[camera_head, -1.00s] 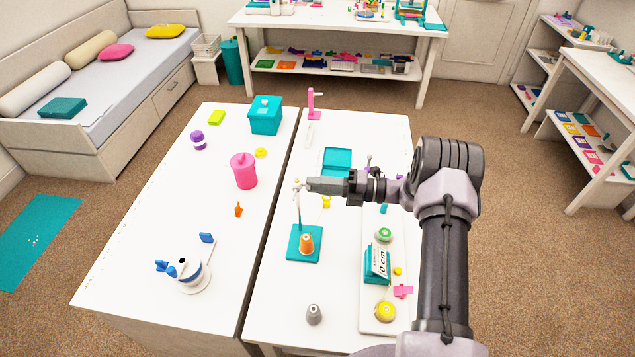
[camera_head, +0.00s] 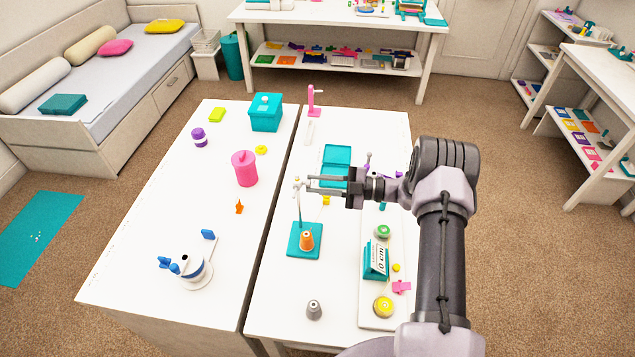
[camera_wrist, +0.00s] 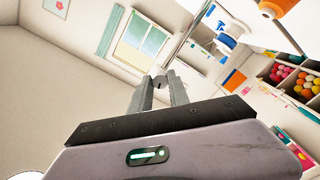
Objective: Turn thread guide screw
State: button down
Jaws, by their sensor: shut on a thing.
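A thread stand with a teal base (camera_head: 293,250) stands on the right-hand table, with an orange cone spool (camera_head: 307,238) on it. Its thin upright post (camera_head: 298,212) rises to a small thread guide (camera_head: 297,184) at the top. My gripper (camera_head: 307,184) reaches in level from the right, and its fingertips are at the guide. In the wrist view, my gripper (camera_wrist: 160,84) is shut on a small grey screw knob (camera_wrist: 159,77) between the fingertips. The post (camera_wrist: 188,36) slants up to the right just beyond it. The screw is too small to make out in the head view.
A teal open box (camera_head: 337,155) lies behind my gripper. A white board (camera_head: 370,315) with a teal card holder (camera_head: 374,262) is nearer, right of the stand. A grey cone (camera_head: 314,310) stands in front. A pink canister (camera_head: 245,168) is on the left table.

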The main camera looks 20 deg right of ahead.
jog(key=shift+m, duration=1.7)
jog(key=c, duration=1.2)
grip_release()
jog(key=shift+c, duration=0.2)
jog(key=v, duration=1.7)
jog(key=shift+d, duration=0.2)
